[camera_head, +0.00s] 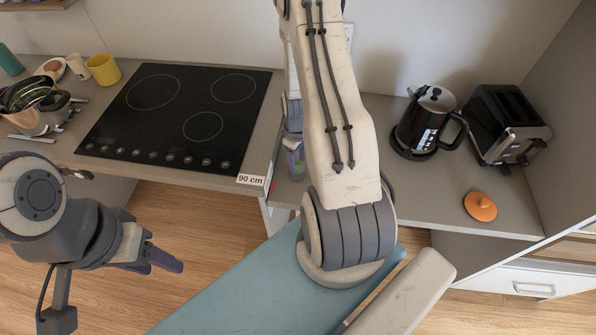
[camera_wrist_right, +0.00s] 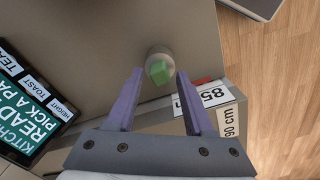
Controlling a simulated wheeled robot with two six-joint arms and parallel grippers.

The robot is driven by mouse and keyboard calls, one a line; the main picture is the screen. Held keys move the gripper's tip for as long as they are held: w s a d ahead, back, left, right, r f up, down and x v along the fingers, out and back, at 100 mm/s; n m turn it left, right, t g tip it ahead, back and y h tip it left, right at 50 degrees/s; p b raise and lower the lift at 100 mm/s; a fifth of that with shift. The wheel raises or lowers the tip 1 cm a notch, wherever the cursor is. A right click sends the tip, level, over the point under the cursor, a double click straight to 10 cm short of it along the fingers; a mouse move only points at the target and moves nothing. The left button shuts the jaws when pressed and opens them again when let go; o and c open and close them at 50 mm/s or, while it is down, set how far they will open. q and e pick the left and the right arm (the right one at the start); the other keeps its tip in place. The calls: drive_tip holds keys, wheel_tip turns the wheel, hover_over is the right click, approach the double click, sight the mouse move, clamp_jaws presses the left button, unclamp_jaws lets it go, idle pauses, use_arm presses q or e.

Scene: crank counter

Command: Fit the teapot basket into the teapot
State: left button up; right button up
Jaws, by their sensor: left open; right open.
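A small round grey thing with a green top (camera_wrist_right: 159,68) stands on the counter in the right wrist view. It may be the teapot basket, but I cannot tell. My right gripper (camera_wrist_right: 158,95) is open, with its purple fingers on either side of and just short of that thing; in the head view it is mostly hidden behind my right arm. My left gripper (camera_head: 158,262) is open and empty, in front of the counter at the left. An orange lid with a knob (camera_head: 481,206) lies on the counter at the right. I make out no teapot body; my right arm hides part of the counter.
A black kettle (camera_head: 428,125) and a toaster (camera_head: 506,125) stand at the right. A black sign board (camera_wrist_right: 30,105) lies left in the wrist view.

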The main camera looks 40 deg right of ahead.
sight(297, 163)
drive_tip(key=shift+c, duration=0.3)
clamp_jaws()
drive_tip(key=shift+r+p, duration=3.15)
drive_tip(key=shift+r, duration=0.95)
drive_tip(key=shift+f, duration=0.1)
